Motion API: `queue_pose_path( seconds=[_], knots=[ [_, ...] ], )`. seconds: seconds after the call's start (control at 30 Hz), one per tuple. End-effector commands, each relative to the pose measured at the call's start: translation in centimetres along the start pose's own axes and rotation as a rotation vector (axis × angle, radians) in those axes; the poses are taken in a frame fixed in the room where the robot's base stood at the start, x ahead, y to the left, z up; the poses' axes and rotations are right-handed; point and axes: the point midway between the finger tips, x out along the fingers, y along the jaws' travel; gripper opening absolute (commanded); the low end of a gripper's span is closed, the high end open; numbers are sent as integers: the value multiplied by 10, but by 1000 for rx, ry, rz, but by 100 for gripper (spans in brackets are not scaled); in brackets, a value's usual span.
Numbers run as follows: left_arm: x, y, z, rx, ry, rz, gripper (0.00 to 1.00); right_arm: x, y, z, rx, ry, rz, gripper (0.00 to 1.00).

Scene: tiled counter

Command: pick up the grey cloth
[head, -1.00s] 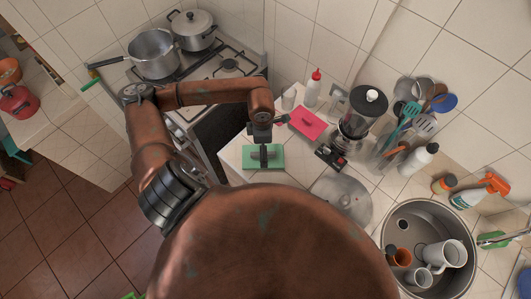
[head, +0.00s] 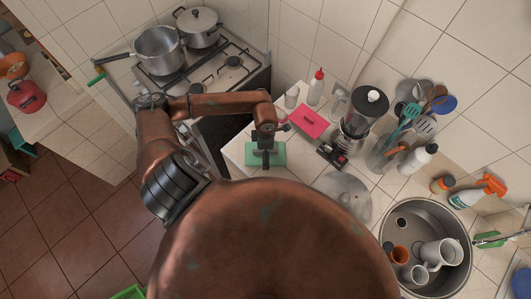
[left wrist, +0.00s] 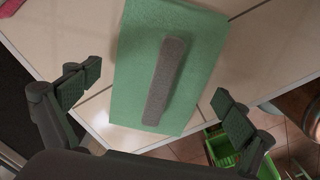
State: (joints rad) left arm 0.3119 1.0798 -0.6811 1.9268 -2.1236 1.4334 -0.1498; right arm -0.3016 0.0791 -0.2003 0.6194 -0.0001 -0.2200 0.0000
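The grey cloth, a long narrow roll (left wrist: 165,80), lies on a flat green mat (left wrist: 200,45) in the left wrist view. My left gripper (left wrist: 155,98) is open, with one finger on each side of the cloth's line and nothing between them. In the head view my left gripper (head: 265,148) is over the green mat (head: 280,153) at the counter's corner and mostly hides the cloth. The gap between fingers and cloth is hard to judge. My right gripper is not in view.
A pink folded cloth (head: 309,122), a red-capped bottle (head: 316,88) and a blender (head: 361,115) stand behind and right of the mat. A pot lid (head: 342,192) lies to the right. The stove (head: 205,65) is to the left. The counter edge is close by.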

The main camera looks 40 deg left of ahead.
Motion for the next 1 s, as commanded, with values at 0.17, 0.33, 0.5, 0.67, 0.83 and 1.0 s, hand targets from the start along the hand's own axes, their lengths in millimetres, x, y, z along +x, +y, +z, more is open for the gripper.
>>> queue_pose_path(
  seconds=[0.17, 0.33, 0.5, 0.67, 0.83, 1.0],
  knots=[
    [0, 0, 0, 0, 0, 0, 83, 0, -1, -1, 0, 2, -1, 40],
    [0, 0, 0, 0, -1, 0, 71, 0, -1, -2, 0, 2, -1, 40],
    [-1, 0, 0, 0, -1, 0, 59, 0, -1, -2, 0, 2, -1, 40],
    [-1, 0, 0, 0, -1, 0, 51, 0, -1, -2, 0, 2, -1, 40],
    [-2, 0, 0, 0, -1, 1, 51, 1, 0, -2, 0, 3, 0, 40],
    [-11, 2, 1, 2, -2, 4, 51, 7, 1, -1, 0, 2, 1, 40]
  ],
)
